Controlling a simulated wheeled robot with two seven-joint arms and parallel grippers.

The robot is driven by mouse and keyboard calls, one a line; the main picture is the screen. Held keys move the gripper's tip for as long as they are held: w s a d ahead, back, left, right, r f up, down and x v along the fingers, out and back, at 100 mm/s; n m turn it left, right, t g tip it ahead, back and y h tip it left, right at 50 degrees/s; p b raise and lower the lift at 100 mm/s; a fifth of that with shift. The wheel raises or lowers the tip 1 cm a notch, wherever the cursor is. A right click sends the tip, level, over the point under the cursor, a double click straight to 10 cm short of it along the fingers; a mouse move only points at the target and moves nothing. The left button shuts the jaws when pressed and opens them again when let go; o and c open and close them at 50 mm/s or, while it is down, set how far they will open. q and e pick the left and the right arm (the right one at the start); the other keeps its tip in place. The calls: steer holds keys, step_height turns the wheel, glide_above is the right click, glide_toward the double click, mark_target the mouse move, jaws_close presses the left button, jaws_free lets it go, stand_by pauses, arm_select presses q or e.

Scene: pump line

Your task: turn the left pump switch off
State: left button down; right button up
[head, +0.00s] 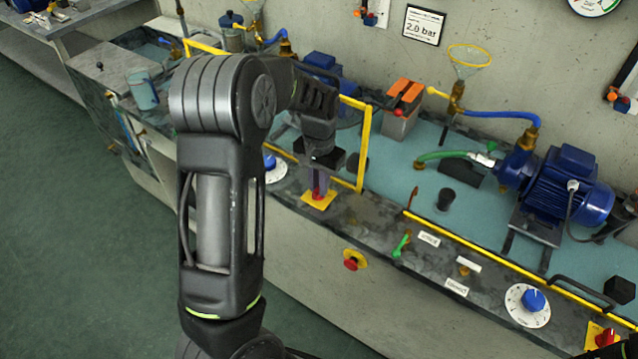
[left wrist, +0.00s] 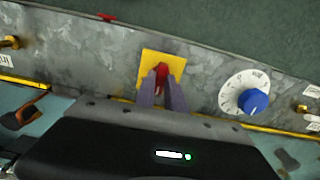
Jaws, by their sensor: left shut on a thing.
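The left pump switch is a red lever on a yellow plate (head: 318,201) on the bench's front panel. In the left wrist view the red lever (left wrist: 161,70) stands in front of its yellow plate (left wrist: 175,62). My left gripper (head: 318,190) reaches down onto the switch; in the left wrist view its two fingers (left wrist: 162,88) are closed around the lever. The fingers hide part of the lever, so its exact angle is hard to tell. A second red switch (head: 604,337) on a yellow plate is at the lower right.
A white dial with a blue knob (left wrist: 252,101) is beside the switch. A red stop button (head: 354,261) sits on the panel's front face. A yellow frame (head: 366,145) stands close to my left wrist. A blue pump (head: 565,185), hoses and a green lever (head: 401,245) are further right.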

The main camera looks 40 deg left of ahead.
arm_select(q)
steer(key=c, duration=1.4)
jaws_free()
step_height(320, 180, up, 8)
steer(key=shift+f+b, duration=0.1)
steer(key=shift+b, duration=0.25)
